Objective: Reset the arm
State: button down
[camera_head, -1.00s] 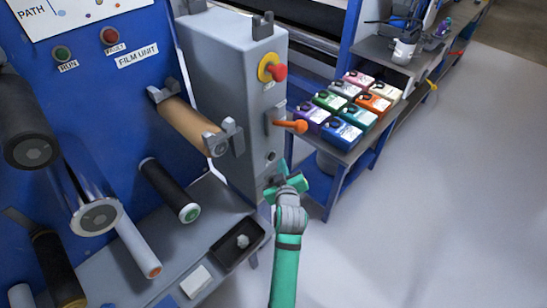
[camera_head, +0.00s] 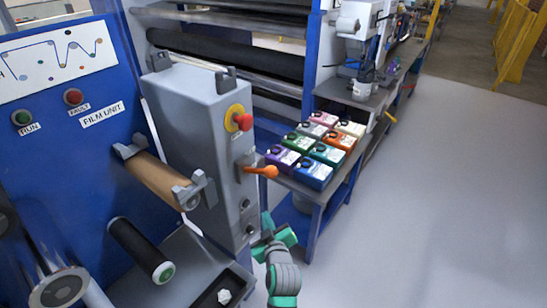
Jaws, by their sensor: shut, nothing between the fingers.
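My gripper (camera_head: 268,228) is at the bottom middle of the head view, at the end of my green and grey arm. It is shut and holds nothing. It appears just right of the lower part of the grey cabinet (camera_head: 195,120). The fingertips are small in the picture, and I cannot tell whether they touch the cabinet. Most of my arm is cut off by the lower edge.
The blue film unit panel (camera_head: 60,120) carries rollers, including a brown one (camera_head: 158,180) and a black one (camera_head: 138,245). An orange-handled lever (camera_head: 262,171) sticks out of the cabinet. Coloured boxes (camera_head: 312,173) stand on a bench at right. Open grey floor (camera_head: 440,200) lies right.

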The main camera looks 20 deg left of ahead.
jog(key=shift+d, duration=0.1)
jog(key=s+d+f+m+t+h, duration=0.15)
jog(key=s+d+f+m, duration=0.3)
jog(key=s, duration=0.65)
jog(key=s+d+f+m+h, duration=0.3)
jog(key=s+d+f, duration=0.25)
jog(key=s, duration=0.45)
jog(key=s+d+r+m, duration=0.1)
jog(key=s+d+r, duration=0.1)
jog(key=s, duration=0.5)
jog(key=s+d+r+m+h, duration=0.1)
jog(key=s+d+r, duration=0.2)
jog(key=s, duration=0.5)
jog(key=s+d+r+m+h, duration=0.1)
jog(key=s+d+r, duration=0.1)
jog(key=s, duration=0.5)
jog(key=shift+s+d+r+t, duration=0.25)
jog(key=shift+d+r+t, duration=0.15)
jog(key=shift+d+t, duration=0.1)
